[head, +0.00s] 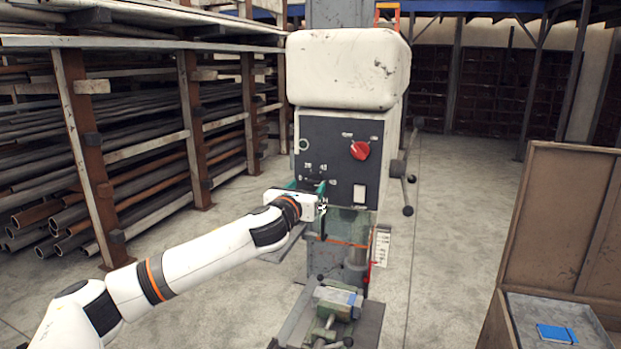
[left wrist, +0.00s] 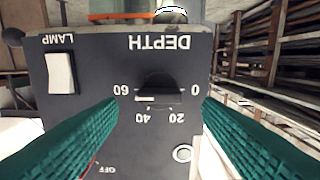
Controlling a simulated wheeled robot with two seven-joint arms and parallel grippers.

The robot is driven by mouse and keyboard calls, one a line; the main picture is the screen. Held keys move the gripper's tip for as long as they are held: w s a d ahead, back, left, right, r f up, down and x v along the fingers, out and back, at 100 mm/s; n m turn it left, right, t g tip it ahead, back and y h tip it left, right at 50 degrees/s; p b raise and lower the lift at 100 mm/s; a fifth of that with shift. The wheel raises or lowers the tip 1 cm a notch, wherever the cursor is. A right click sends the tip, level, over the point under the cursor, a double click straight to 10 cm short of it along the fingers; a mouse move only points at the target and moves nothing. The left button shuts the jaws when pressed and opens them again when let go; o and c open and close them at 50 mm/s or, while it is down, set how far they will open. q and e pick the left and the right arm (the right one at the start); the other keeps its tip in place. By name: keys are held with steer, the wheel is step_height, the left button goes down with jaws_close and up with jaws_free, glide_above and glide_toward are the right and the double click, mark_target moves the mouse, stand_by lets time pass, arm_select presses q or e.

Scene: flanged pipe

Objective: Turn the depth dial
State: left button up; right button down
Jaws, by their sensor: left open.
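The depth dial (left wrist: 160,88) is a dark knob on the drill press's dark panel, seen upside down in the left wrist view. Its scale reads 0, 20, 40 and 60 under the word DEPTH. A white mark on the knob lies on the side by 60. My left gripper (head: 307,187) is at the panel's lower left in the head view, where it hides the dial. Its teal fingers are open, one on each side of the dial in the wrist view, with gaps showing. Whether they touch the panel, I cannot tell. My right gripper is not in view.
The panel also has a red switch (head: 360,150) and a white lamp switch (head: 359,194). A handle (head: 408,182) sticks out on the right. A vise (head: 335,304) is below. Pipe racks (head: 190,120) stand left and a wooden crate (head: 560,225) right.

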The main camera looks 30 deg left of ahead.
mark_target(311, 184)
arm_select(q)
steer(key=shift+x, duration=1.2)
steer(key=shift+w+a+f+p, duration=0.1)
steer(key=shift+w+p, duration=0.3)
steer(key=shift+w, duration=0.25)
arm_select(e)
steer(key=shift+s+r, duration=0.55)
arm_select(q)
steer(key=shift+s, duration=0.1)
steer(key=shift+c, duration=0.8)
steer(key=c, duration=0.8)
steer(key=shift+c, duration=0.2)
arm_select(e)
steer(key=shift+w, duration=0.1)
